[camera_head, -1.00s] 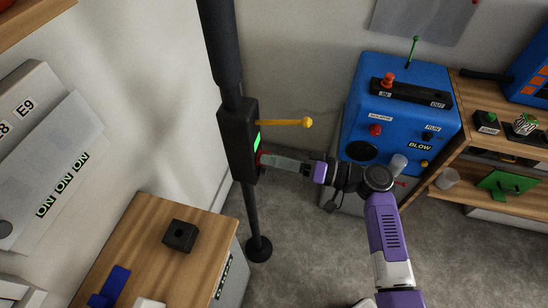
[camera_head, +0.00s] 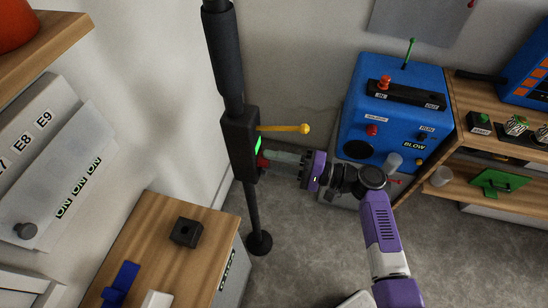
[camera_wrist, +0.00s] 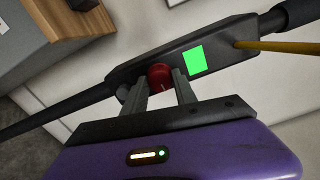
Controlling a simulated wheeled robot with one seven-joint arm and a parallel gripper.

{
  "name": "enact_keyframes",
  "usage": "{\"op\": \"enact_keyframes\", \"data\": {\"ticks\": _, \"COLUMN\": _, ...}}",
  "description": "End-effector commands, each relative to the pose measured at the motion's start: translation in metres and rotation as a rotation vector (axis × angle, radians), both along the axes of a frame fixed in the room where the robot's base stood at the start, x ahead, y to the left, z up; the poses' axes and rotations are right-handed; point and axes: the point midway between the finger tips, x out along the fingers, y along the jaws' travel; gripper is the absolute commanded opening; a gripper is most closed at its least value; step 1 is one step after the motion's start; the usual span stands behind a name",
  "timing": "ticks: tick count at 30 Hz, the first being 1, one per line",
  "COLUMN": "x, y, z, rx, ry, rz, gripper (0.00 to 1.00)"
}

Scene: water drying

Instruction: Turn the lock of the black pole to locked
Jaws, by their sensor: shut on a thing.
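The black pole (camera_head: 222,60) stands upright on a round foot, with a black box (camera_head: 238,147) partway up it. The box has a lit green panel (camera_wrist: 196,60) and a yellow lever (camera_head: 285,128) pointing right. Below the panel is a red round lock knob (camera_wrist: 159,76) with a small pale mark on its face. In the wrist view my gripper (camera_wrist: 160,88) has its two fingers on either side of the red knob, shut on it. In the head view my gripper (camera_head: 268,157) reaches the box from the right, and the fingers partly hide the knob.
A wooden-topped cabinet (camera_head: 150,225) with a black block (camera_head: 186,232) stands left of the pole. A blue machine (camera_head: 392,125) with buttons stands to the right, beside a wooden shelf (camera_head: 450,165). Grey floor is clear around the pole's foot.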

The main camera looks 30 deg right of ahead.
Motion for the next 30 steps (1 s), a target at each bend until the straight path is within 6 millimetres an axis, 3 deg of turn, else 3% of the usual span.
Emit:
{"op": "enact_keyframes", "data": {"ticks": 23, "x": 0.0001, "y": -0.0016, "z": -0.0011, "rx": 0.07, "ry": 0.071, "rz": -0.005, "gripper": 0.0}}
{"op": "enact_keyframes", "data": {"ticks": 24, "x": 0.0001, "y": -0.0016, "z": -0.0011, "rx": 0.07, "ry": 0.071, "rz": -0.005, "gripper": 0.41}}
{"op": "enact_keyframes", "data": {"ticks": 26, "x": 0.0, "y": -0.0015, "z": -0.001, "rx": 0.07, "ry": 0.071, "rz": -0.004, "gripper": 0.53}}
{"op": "enact_keyframes", "data": {"ticks": 30, "x": 0.0, "y": -0.001, "z": -0.0007, "rx": 0.07, "ry": 0.07, "rz": -0.003, "gripper": 0.55}}
